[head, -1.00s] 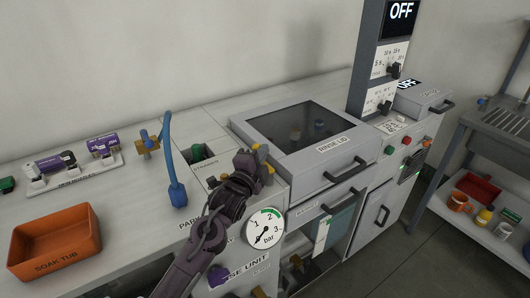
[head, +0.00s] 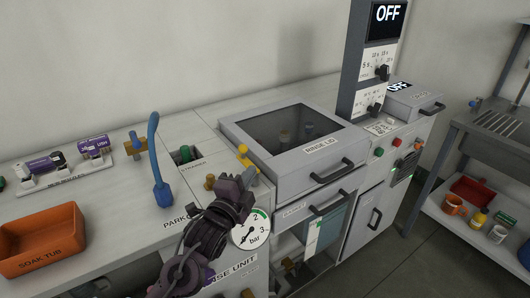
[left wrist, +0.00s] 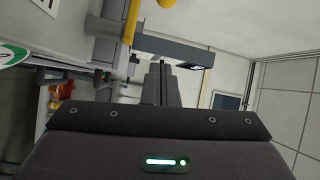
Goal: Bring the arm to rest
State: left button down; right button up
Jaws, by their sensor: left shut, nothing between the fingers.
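My left arm comes up from the bottom of the head view. Its gripper (head: 246,180) is in front of the rinse unit's left part, just above the pressure gauge (head: 250,230). In the left wrist view its fingers (left wrist: 160,82) are together, with nothing seen between them. A yellow handle (head: 243,154) and a brass knob (head: 210,182) show close behind and beside the gripper in the head view. Whether the gripper touches anything cannot be told. My right gripper is in neither view.
The rinse lid (head: 318,150) is down, right of the gripper. A blue hose piece (head: 155,160) stands on the worktop to the left, beyond an orange soak tub (head: 40,238). The screen (head: 387,13) reads OFF. A side table (head: 490,150) stands at the right.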

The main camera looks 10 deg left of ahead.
pick_arm(q)
jog(key=s+f+n+g+y, duration=0.2)
jog(key=s+f+n+g, duration=0.45)
jog(key=s+f, duration=0.3)
jog(key=s+a+f+n+g, duration=0.1)
jog(key=s+f+n+g, duration=0.15)
jog(key=s, duration=0.35)
jog(key=s+a+f+n+g+y, duration=0.1)
jog(key=s+f+n+g, duration=0.15)
jog(key=s+n, duration=0.2)
jog(key=s+a+f+n+g, duration=0.1)
jog(key=s+f+n+g, duration=0.1)
jog(key=s+g, duration=0.35)
notch_tip(320, 180, down, 28)
jog(key=s+f, duration=0.1)
jog(key=s, duration=0.2)
jog(key=s+a+f+p, duration=0.1)
jog(key=s+a+f, duration=0.2)
jog(key=s+f, duration=1.5)
jog(key=shift+s+f+g, duration=0.25)
jog(key=shift+s+g, duration=0.05)
jog(key=shift+s, duration=0.6)
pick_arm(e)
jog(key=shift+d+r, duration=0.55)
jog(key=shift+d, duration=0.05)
